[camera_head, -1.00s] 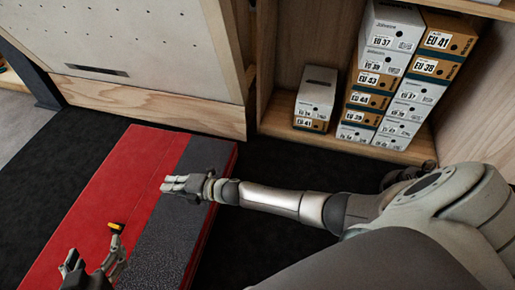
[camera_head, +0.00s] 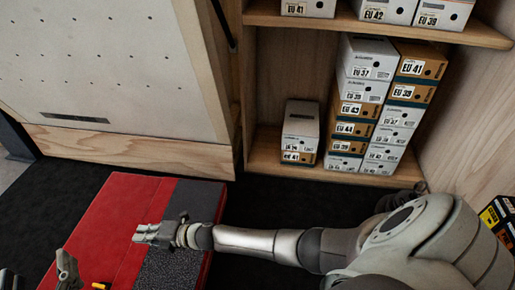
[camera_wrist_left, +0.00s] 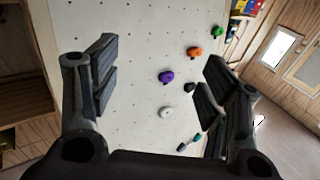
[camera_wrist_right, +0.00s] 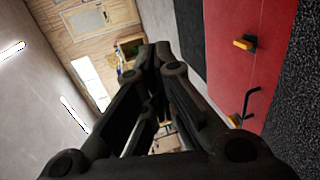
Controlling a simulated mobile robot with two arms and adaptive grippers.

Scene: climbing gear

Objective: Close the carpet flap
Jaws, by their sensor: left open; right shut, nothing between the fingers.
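A red crash pad (camera_head: 87,223) lies on the floor at the lower left of the head view, with a dark grey textured carpet strip (camera_head: 192,200) along its right side. The strip appears to lie flat; its lower part is cut off. My right gripper (camera_head: 138,237) is shut and empty over the strip, its tips near the red edge; I cannot tell if it touches. In the right wrist view its shut fingers (camera_wrist_right: 158,55) are left of the red pad. My left gripper (camera_head: 40,272) is open at the lower left; its open fingers (camera_wrist_left: 158,68) show in the left wrist view.
A yellow tab (camera_wrist_right: 245,43) sits on the red surface, with a black hooked piece lower down. A white climbing panel (camera_head: 95,70) and a wooden shelf (camera_head: 262,155) of shoe boxes (camera_head: 365,100) stand behind. Dark floor lies between pad and shelf.

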